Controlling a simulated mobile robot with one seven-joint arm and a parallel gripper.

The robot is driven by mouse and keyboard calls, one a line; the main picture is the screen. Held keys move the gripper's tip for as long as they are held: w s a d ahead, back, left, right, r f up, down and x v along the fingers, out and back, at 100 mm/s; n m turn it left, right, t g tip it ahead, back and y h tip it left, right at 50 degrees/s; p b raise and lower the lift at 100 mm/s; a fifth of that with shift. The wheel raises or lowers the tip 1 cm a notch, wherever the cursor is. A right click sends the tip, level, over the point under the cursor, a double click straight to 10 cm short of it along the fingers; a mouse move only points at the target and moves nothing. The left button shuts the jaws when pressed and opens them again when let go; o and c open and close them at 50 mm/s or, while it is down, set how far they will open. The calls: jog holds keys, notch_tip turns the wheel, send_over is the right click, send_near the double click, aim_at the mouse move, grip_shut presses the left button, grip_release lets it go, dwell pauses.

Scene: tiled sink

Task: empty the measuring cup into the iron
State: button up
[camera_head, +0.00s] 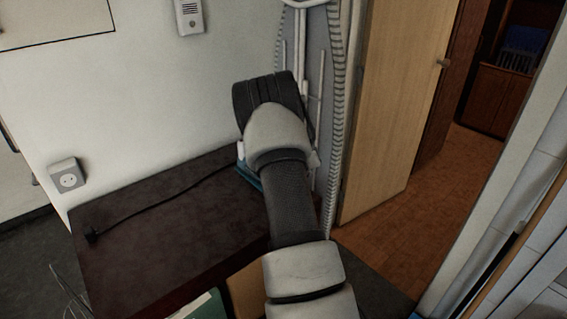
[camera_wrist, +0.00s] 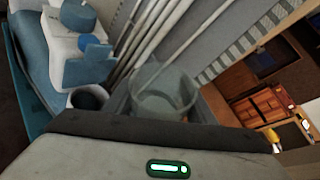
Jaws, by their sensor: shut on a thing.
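The clear measuring cup (camera_wrist: 165,88) is in the middle of the wrist view, between the dark fingers of my gripper (camera_wrist: 160,100), which is shut on it. Its open rim shows, but I cannot tell what is inside it. The blue and white iron (camera_wrist: 60,60) is at the left of the wrist view, close beside the cup. In the head view only a small blue part of the iron (camera_head: 249,176) shows, at the far end of the dark tabletop. My arm hides the rest of it, the cup and my fingers.
The dark tabletop (camera_head: 165,235) has a black cord (camera_head: 160,204) lying across it. A grey ironing board (camera_head: 318,70) stands upright against the wall behind my arm. A wooden door (camera_head: 385,100) and open floor are to the right. The tabletop's left part is otherwise clear.

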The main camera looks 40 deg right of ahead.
jog(key=r+p, duration=0.1)
jog(key=r, duration=0.1)
jog(key=a+r+n+p, duration=0.1)
jog(key=r, duration=0.1)
jog(key=r+n+h+p, duration=0.1)
jog(key=p, duration=0.1)
jog(key=shift+w+a+r, duration=0.15)
jog(key=shift+w+r, duration=0.25)
jog(key=shift+w+r+n+g+h, duration=0.15)
jog(key=shift+n+g+h, duration=0.25)
jog(key=shift+n+h, duration=0.7)
jog(key=shift+r+n, duration=0.15)
jog(key=shift+n, duration=0.25)
jog(key=shift+w+f+n+b, duration=0.1)
jog(key=shift+f+n+b, duration=0.3)
jog(key=shift+n+b, duration=0.35)
jog(key=shift+a+r+h, duration=0.1)
jog(key=shift+r+h, duration=0.25)
jog(key=shift+h, duration=0.05)
jog(key=shift+r+n+p, duration=0.2)
jog(key=shift+n+p, duration=0.05)
jog(key=shift+p, duration=0.05)
